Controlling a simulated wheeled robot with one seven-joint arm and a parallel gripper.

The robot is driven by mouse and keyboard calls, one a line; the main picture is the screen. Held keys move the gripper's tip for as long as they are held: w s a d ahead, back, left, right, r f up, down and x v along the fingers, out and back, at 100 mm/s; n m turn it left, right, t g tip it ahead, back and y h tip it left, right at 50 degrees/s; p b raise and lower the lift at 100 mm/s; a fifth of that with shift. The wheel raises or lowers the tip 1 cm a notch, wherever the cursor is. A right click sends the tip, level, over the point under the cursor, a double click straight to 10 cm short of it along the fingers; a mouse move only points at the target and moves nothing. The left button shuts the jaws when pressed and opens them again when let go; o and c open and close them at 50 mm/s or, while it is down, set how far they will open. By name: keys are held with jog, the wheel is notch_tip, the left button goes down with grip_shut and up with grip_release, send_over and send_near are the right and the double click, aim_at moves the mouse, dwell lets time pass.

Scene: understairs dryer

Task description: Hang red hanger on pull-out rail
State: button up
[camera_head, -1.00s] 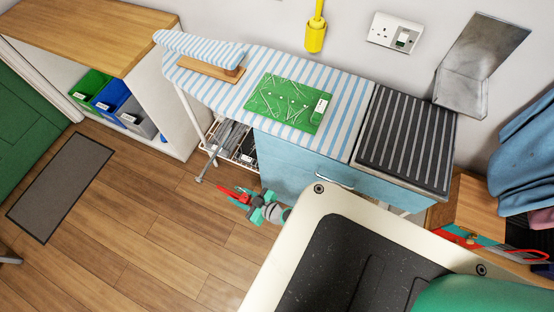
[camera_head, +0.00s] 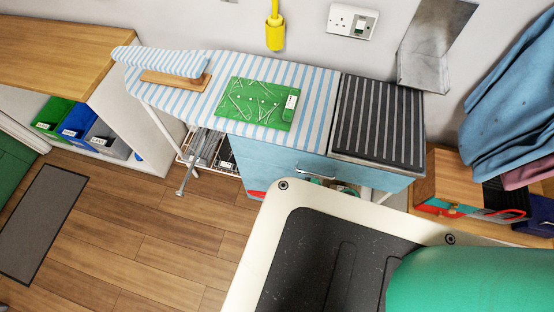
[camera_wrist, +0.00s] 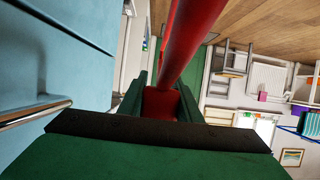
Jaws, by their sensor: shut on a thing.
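The red hanger (camera_wrist: 183,45) fills the upper middle of the wrist view, close to the camera. My gripper (camera_wrist: 162,98) is shut on it, with the green fingers on either side. In the head view only a small red tip (camera_head: 256,195) shows by the blue cabinet's lower left corner. My gripper there is mostly hidden behind my own pale body. The pull-out rail (camera_head: 187,177) is a grey metal bar. It sticks out from beneath the ironing board, left of the blue cabinet and left of the red tip.
The blue cabinet (camera_head: 270,160) has a metal bar handle (camera_head: 316,172), and a blue front with a bar stands close at the left of the wrist view. A wire basket (camera_head: 225,165) sits under the striped ironing board (camera_head: 315,95). Wooden floor (camera_head: 130,230) is open at left.

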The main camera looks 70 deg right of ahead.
jog(key=shift+s, duration=0.1)
jog(key=w+a+f, duration=0.1)
jog(key=w, duration=1.5)
jog(key=w+a+f, duration=0.1)
jog(key=w, duration=1.6)
jog(key=shift+w+a+f, duration=0.25)
jog(key=shift+a+f, duration=0.1)
jog(key=shift+f, duration=0.05)
jog(key=o, duration=1.2)
jog(key=shift+c, duration=0.2)
jog(key=v, duration=1)
jog(key=shift+s+r, duration=0.15)
jog(key=shift+s, duration=0.25)
